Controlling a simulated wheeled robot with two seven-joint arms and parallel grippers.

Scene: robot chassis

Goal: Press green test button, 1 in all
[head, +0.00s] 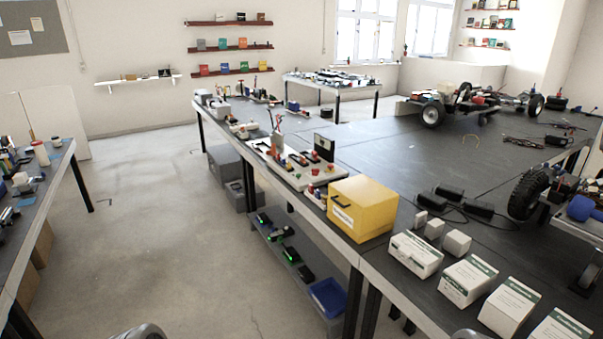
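A pale test board (297,180) with small red, dark and other parts lies on the long dark workbench (375,150), left of the yellow box. A small dark upright panel (324,148) stands at its right side. I cannot make out a green button on the board at this size. Small green lights show on dark devices (264,219) on the shelf below the bench. Neither of my grippers shows. Only grey rounded parts, probably of my arms, show at the bottom edge, left of centre and right of centre.
A yellow box (362,208) stands at the bench's near edge. White cartons (467,281) line the edge to its right, with black adapters (463,204) behind. A wheeled chassis (470,103) sits farther back. Another table (35,190) is at left. The floor (165,215) between is clear.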

